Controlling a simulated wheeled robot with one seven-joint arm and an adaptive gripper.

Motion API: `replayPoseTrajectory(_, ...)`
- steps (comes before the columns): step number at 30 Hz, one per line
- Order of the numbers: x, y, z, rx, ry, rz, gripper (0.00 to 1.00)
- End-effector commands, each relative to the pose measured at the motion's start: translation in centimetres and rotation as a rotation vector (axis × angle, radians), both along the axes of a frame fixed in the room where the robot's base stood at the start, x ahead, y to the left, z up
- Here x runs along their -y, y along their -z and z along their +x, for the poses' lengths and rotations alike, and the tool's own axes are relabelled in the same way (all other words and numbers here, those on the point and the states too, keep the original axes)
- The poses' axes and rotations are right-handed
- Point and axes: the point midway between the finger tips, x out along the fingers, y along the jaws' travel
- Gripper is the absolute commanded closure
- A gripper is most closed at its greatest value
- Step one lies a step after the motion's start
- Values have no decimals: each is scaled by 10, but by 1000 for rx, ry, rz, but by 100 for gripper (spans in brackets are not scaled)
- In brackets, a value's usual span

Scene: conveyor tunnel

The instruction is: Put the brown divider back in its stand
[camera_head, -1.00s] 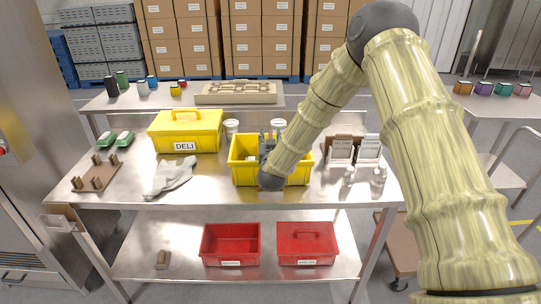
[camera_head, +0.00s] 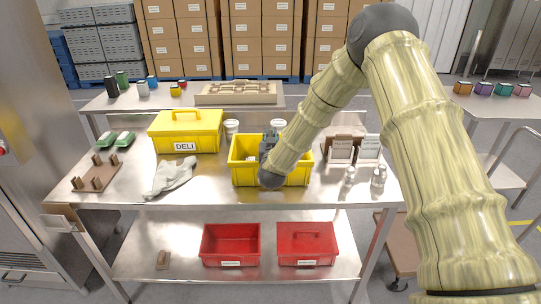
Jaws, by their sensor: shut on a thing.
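My gripper (camera_head: 268,147) is at the yellow open bin (camera_head: 242,178) in the middle of the table, reaching over it from the front. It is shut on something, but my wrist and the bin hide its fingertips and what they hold. I cannot make out a loose brown divider. A brown slotted stand (camera_head: 92,184) with upright posts lies at the left of the table. A brown holder (camera_head: 341,139) with pale labelled cards stands to the right of the bin. I cannot tell which of these is the divider's stand.
A yellow DELI box (camera_head: 185,134), a grey cloth (camera_head: 172,174) and green items (camera_head: 125,139) are on the left. White cups (camera_head: 231,126) stand behind the bin, small bottles (camera_head: 350,176) to the right. Red bins (camera_head: 231,238) are on the lower shelf. The table's front strip is clear.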

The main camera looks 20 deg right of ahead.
Motion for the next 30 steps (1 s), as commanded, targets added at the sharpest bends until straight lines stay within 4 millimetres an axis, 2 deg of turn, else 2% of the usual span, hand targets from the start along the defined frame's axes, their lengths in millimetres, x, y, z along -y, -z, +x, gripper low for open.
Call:
replayPoseTrajectory(11, 0, -3, 0, 1, 0, 0, 100)
replayPoseTrajectory(30, 0, -22, 0, 1, 0, 0, 100)
